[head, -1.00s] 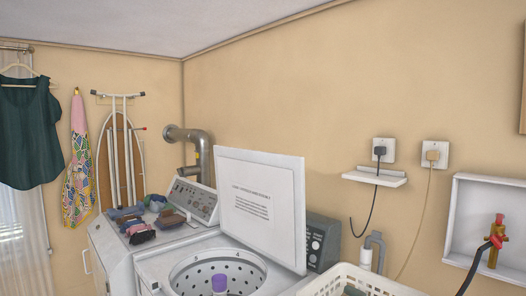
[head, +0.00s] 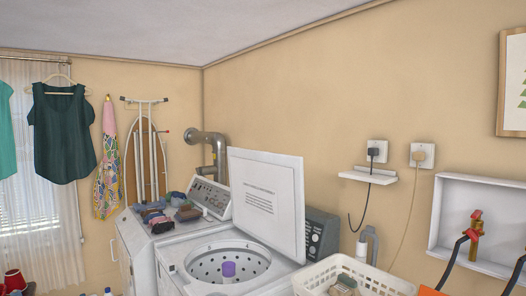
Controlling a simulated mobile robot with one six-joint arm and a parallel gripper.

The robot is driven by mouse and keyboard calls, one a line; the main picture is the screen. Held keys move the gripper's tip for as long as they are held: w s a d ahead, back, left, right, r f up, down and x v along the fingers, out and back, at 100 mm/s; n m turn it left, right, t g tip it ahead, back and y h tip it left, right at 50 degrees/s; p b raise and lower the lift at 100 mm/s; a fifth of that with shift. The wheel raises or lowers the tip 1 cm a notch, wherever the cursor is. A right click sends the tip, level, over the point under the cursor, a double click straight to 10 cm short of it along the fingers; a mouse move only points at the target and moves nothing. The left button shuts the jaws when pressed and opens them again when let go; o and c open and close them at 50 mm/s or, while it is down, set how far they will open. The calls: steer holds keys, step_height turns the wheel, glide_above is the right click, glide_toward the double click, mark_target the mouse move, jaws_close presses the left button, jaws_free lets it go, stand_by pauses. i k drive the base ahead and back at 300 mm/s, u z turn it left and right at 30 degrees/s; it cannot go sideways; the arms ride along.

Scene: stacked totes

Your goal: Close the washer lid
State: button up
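The white washer lid (head: 266,203) stands raised and open, leaning back toward the wall, with a printed label on its inner face. Below it the washer (head: 184,256) shows its open round drum (head: 210,268) with a perforated wall. A purple-topped agitator (head: 228,268) stands in the middle of the drum. My gripper is not in view.
A white basket (head: 304,282) with things in it stands right of the washer, close to the lid. Folded clothes (head: 160,217) lie on the machine to the left. A small wall shelf (head: 368,176) and a recessed box with a red-handled valve (head: 476,226) are at right.

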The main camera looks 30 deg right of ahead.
mark_target(267, 188)
steer(key=z, duration=0.7)
steer(key=k, duration=0.9)
steer(key=u, duration=0.05)
steer(key=i, duration=0.7)
